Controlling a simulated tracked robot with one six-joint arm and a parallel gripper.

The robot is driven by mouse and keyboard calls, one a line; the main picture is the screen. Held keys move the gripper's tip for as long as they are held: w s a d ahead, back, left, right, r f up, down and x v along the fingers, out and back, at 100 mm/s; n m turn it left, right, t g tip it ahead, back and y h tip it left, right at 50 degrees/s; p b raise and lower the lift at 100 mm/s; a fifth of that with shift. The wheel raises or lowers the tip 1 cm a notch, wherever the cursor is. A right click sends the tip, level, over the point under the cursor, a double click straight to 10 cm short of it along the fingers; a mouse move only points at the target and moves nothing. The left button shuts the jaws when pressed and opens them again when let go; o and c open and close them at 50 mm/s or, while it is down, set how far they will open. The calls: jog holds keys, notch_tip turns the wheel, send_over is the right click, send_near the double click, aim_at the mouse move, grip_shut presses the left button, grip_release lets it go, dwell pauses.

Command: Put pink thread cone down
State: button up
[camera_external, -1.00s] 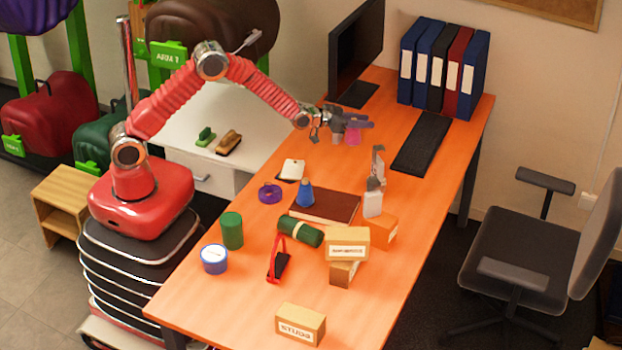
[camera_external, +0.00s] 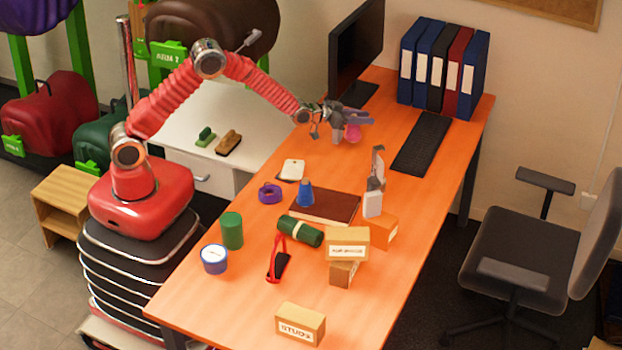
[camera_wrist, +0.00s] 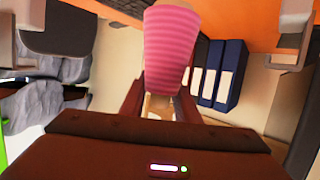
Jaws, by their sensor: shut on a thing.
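The pink thread cone (camera_external: 353,133) is at the far part of the orange table, in front of the monitor. My gripper (camera_external: 352,119) is shut on it from above, and the fingers partly hide the cone. In the wrist view the ribbed pink cone (camera_wrist: 168,50) fills the upper middle, between the dark fingers (camera_wrist: 160,95). The cone's lower end is at or very close to the tabletop; I cannot tell whether it touches.
The monitor (camera_external: 355,50) and the keyboard (camera_external: 421,143) flank the cone. Several binders (camera_external: 440,65) stand at the back. Boxes (camera_external: 347,243) and other small items crowd the near half. The table between is clear.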

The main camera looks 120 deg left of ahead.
jog(key=shift+r, duration=0.15)
notch_tip(320, 180, up, 5)
jog(key=s+d+r+m+t+h, duration=0.15)
jog(key=d+m+h, duration=0.35)
jog(key=d, duration=0.8)
jog(key=s+d+r+m+t+h, duration=0.15)
jog(key=d+m+t+h, duration=0.35)
jog(key=d, duration=0.8)
jog(key=s+d+f+m+g+h, duration=0.2)
jog(key=s+d, duration=0.5)
jog(key=d, duration=0.4)
jog(key=s+d+f+m+g+h, duration=0.3)
jog(key=s+d+f+h, duration=0.3)
jog(key=d, duration=0.6)
jog(key=shift+s+d+m+h, duration=0.2)
jog(key=shift+s+m+h, duration=0.6)
jog(key=shift+s, duration=0.05)
jog(key=shift+f+g, duration=0.15)
jog(key=shift+g, duration=0.1)
jog(key=shift+f, duration=2.8)
